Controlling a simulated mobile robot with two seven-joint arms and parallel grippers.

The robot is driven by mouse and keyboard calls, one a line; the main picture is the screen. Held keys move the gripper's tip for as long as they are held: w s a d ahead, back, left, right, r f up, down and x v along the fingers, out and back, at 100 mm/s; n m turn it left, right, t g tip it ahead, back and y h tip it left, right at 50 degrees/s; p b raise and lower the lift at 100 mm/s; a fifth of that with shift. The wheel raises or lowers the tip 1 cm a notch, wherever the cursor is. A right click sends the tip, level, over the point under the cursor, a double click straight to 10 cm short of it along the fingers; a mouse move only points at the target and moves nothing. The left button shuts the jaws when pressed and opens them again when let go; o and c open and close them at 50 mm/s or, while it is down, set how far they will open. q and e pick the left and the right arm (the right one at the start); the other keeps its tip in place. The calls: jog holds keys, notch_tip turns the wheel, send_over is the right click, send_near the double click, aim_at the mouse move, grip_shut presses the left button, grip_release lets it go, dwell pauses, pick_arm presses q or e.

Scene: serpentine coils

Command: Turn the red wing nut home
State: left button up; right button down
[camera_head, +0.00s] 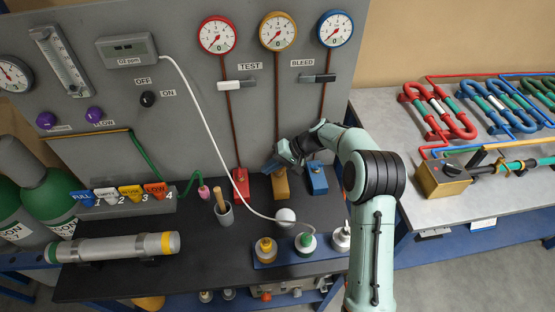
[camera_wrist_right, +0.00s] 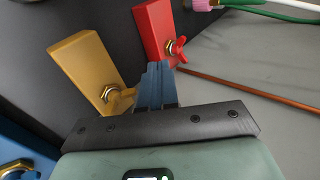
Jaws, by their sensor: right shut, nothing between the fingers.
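The red wing nut (camera_wrist_right: 177,48) sits on a brass fitting on the red block (camera_wrist_right: 156,30) in the right wrist view, with its wings visible. The red block also shows in the head view (camera_head: 240,182), where I cannot make out its nut. My right gripper (camera_wrist_right: 155,66) is shut and empty. Its tips appear just below the red nut in the wrist view; I cannot tell the gap in depth. In the head view my right gripper (camera_head: 271,166) is in front of the panel, above and right of the red block. My left gripper is not in view.
The yellow block (camera_wrist_right: 82,68) with its yellow wing nut (camera_wrist_right: 122,98) is close left of my fingers. A blue block (camera_head: 317,179) stands further right in the head view. A white hose (camera_head: 212,135) hangs across the panel. A cup with a wooden handle (camera_head: 224,212) stands in front.

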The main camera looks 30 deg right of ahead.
aim_at(241, 178)
jog(key=x, duration=0.4)
jog(key=shift+w+a+r+p, duration=0.25)
jog(key=shift+w+a+p, duration=0.35)
jog(key=shift+a, duration=0.45)
jog(key=shift+w+a+f, duration=0.15)
jog(key=shift+w+a, duration=0.35)
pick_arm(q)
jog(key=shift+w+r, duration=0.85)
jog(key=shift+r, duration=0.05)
pick_arm(e)
jog(key=shift+s, duration=0.1)
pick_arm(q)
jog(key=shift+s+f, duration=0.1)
pick_arm(e)
jog(key=shift+a, duration=0.1)
